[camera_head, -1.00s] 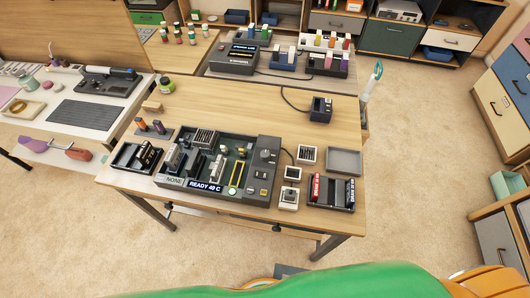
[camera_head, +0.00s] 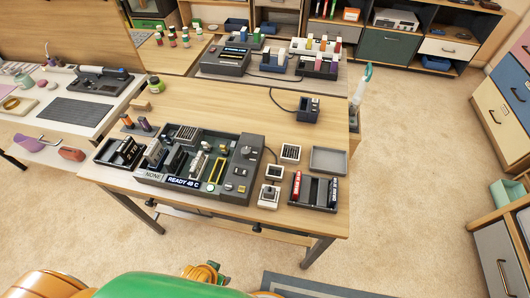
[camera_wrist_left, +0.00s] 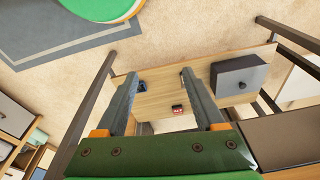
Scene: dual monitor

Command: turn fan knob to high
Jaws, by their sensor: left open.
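A small white box with a dark knob (camera_head: 269,192) stands just right of the unit. I cannot tell which is the fan knob, and no setting is legible. My left gripper (camera_wrist_left: 160,76) shows in the left wrist view, fingers apart with nothing between them. It is well away from the knobs. My right gripper is not in view.
An empty grey tray (camera_head: 329,160) lies behind. The table's back middle is mostly clear. A cabinet (camera_head: 492,258) stands at right.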

